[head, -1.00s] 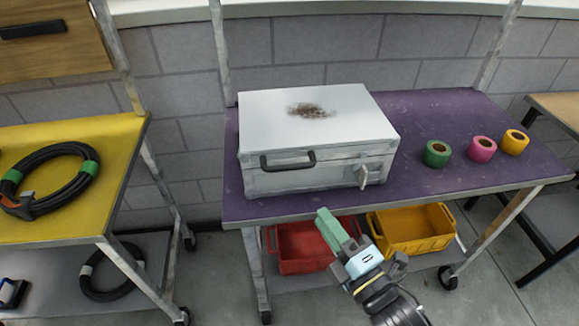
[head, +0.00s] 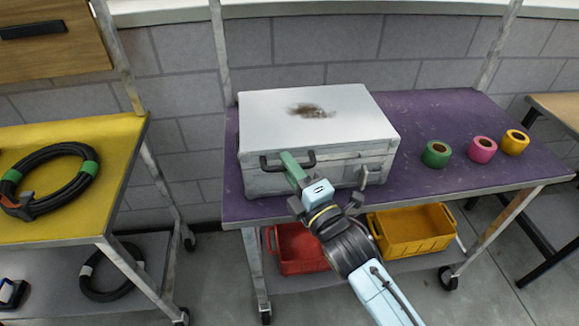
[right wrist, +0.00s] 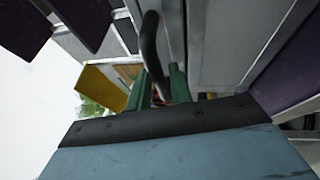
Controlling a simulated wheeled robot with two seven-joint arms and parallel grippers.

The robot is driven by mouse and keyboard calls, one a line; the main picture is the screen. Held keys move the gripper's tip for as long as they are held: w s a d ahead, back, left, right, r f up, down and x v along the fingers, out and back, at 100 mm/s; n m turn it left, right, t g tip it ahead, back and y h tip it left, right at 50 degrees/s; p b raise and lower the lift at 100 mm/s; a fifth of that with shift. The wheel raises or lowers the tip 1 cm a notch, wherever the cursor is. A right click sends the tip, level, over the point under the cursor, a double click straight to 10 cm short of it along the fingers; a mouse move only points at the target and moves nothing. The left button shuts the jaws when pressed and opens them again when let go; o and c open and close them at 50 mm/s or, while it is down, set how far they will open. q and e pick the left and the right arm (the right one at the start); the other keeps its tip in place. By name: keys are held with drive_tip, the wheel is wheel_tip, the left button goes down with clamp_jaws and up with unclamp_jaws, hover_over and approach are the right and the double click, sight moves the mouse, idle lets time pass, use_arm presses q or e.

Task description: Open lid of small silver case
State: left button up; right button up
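The small silver case (head: 310,125) sits on the purple cart top with its lid down. Its pale lid has a brown stain. The black front handle (head: 302,162) also shows in the right wrist view (right wrist: 149,40). My left gripper is not in view.
Green (head: 436,154), pink (head: 482,149) and yellow (head: 514,142) tape rolls stand right of the case on the purple cart (head: 450,110). Red (head: 300,252) and yellow (head: 412,235) bins are on the lower shelf. A yellow cart (head: 110,150) with coiled cable is at left.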

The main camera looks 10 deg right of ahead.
drive_tip(key=shift+w+a, duration=0.1)
drive_tip(key=shift+w, duration=0.05)
clamp_jaws()
